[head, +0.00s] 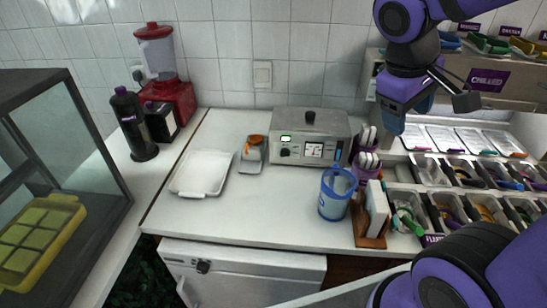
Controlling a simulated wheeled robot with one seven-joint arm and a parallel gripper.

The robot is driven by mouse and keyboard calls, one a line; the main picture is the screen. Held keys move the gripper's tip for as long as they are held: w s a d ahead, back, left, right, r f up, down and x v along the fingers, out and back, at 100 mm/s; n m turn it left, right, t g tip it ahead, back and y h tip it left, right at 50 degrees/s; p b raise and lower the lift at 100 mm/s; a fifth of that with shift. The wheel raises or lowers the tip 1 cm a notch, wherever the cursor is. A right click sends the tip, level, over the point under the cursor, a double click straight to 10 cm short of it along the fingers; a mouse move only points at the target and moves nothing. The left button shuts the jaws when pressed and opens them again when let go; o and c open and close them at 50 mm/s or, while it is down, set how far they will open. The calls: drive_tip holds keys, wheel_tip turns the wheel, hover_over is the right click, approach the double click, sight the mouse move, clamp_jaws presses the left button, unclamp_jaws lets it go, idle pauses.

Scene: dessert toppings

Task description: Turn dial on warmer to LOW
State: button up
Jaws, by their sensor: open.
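The warmer, as far as I can tell, is the silver box (338,128) at the back of the counter, with a black knob on its lid. Its front has a lit green display (285,139), a dark dial (285,152) below it and a white panel (313,150) with markings too small to read. Which setting the dial points to cannot be made out. My gripper (455,90) is open and empty at the upper right, in front of the chilled shelf, well above and to the right of the warmer and apart from it.
A white tray (202,173), a small scale-like item (252,154), a blue cup (336,193) and a wooden holder (372,214) stand on the counter. Topping bins (465,208) fill the right. A red blender (163,72) is at back left. Counter before the warmer is mostly clear.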

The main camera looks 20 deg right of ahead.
sight(285, 156)
drive_tip(key=w+a+f+n+t+h, duration=0.2)
drive_tip(key=w+f+n+t+h, duration=0.1)
drive_tip(key=w+f+n+h, duration=1.1)
drive_tip(key=w+a+f+n+t+y, duration=0.2)
drive_tip(key=a+f+n+t+y, duration=0.2)
drive_tip(key=f+n, duration=0.1)
drive_tip(key=w+a+f+n+t+y, duration=0.2)
drive_tip(key=a+f+n+t+y, duration=0.1)
drive_tip(key=f, duration=0.4)
drive_tip(key=w+a+f+n+t+y, duration=0.2)
drive_tip(key=a+f+n+t+y, duration=0.2)
drive_tip(key=a+f+n+t, duration=0.2)
drive_tip(key=shift+w+a+f+n+y, duration=0.25)
drive_tip(key=shift+w+f+n+y, duration=0.05)
drive_tip(key=shift+w+f+n, duration=0.15)
drive_tip(key=x, duration=1)
drive_tip(key=shift+w+d+r, duration=0.1)
drive_tip(key=shift+w+d, duration=0.05)
drive_tip(key=shift+w, duration=0.15)
drive_tip(key=c, duration=0.9)
drive_tip(key=shift+c, duration=0.2)
